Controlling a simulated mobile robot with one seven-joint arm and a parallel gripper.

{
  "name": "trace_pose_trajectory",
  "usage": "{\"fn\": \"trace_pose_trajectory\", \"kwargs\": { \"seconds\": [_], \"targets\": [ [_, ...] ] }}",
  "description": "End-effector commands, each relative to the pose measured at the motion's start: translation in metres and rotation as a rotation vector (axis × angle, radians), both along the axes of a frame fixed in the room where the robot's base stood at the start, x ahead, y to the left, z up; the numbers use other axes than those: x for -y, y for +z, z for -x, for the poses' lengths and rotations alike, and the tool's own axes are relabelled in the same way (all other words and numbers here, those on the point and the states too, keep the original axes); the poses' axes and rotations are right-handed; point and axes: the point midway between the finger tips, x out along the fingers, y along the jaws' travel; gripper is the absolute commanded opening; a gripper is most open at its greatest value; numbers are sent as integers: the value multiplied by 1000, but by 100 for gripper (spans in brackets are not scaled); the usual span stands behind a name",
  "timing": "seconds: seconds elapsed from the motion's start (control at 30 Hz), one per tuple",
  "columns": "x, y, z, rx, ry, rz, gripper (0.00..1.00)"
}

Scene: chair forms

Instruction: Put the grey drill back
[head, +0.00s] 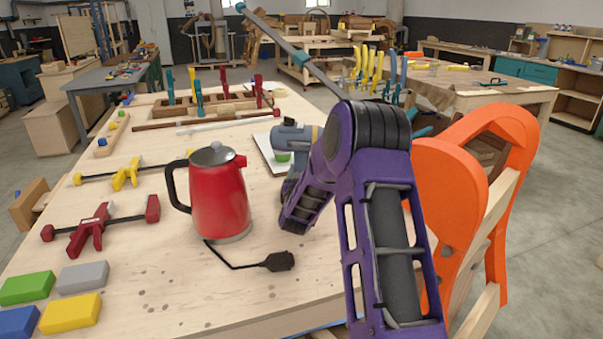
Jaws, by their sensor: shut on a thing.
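The grey drill (291,139) is a blue-grey body with a tan front end, near the middle of the view. It is upright over the right part of the workbench (160,270), just right of the red kettle. My purple arm comes down in front of it and hides part of it. My gripper (291,187) is at the drill's lower part and is shut on it. The fingers are mostly hidden, and I cannot tell whether the drill touches the bench.
The red kettle (217,195) stands close left of the drill, with a black cord and plug (279,261) in front. A white board (262,152) lies behind. Red clamp (92,228) and coloured blocks (72,313) lie left. Orange chair forms (447,190) stand right; a long bar clamp (270,34) slants behind my arm.

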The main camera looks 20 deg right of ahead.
Motion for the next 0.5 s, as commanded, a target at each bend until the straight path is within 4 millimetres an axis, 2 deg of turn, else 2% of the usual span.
{"fn": "trace_pose_trajectory", "kwargs": {
  "seconds": [0.3,0.33,0.47,0.5],
  "targets": [
    [0,-9,1,-9,0,-4,0],
    [0,-15,2,-22,1,-8,58],
    [0,-13,2,-18,0,-7,82],
    [0,-13,2,-16,0,-7,85]
  ]
}}
